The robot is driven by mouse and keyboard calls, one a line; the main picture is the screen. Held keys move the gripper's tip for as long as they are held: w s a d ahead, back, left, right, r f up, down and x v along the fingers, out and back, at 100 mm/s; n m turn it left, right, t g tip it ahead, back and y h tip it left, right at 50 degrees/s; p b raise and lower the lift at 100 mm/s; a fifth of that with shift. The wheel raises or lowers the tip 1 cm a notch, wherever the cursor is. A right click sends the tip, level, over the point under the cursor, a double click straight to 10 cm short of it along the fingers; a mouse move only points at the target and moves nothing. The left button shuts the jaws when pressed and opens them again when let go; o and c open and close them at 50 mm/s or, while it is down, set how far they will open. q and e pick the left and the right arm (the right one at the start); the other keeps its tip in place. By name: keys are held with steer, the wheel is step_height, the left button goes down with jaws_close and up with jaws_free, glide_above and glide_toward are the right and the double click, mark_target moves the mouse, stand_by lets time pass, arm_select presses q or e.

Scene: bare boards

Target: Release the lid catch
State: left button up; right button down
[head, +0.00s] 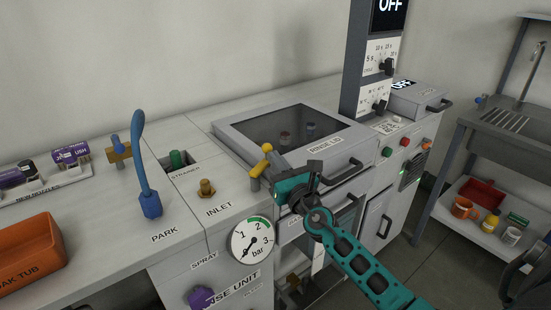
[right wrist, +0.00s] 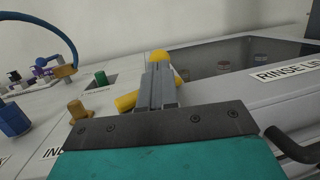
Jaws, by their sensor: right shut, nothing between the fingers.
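The yellow lid catch (head: 256,170) sits at the front left corner of the grey rinse lid (head: 232,133), which is down and has a dark window. In the right wrist view the catch shows as a yellow bar (right wrist: 126,102) left of my fingers and a rounded yellow end (right wrist: 158,55) beyond them. My right gripper (head: 275,161) is shut and empty, its fingers right at the catch; they also show in the right wrist view (right wrist: 159,82) and hide part of it. I cannot tell whether they touch it.
A dark lid handle (head: 343,172) is right of my gripper. A brass inlet fitting (head: 207,188), a green strainer knob (head: 178,159) and a blue hose nozzle (head: 150,203) stand to the left. A dark control column (head: 356,60) rises behind right.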

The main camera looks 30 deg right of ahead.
arm_select(q)
steer(key=shift+w+r, duration=0.1)
arm_select(e)
steer(key=shift+w, duration=0.35)
steer(key=shift+r, duration=0.1)
arm_select(q)
steer(key=shift+f+b, duration=0.3)
steer(key=shift+f, duration=0.05)
arm_select(e)
steer(key=shift+x, duration=1)
steer(key=shift+f, duration=0.25)
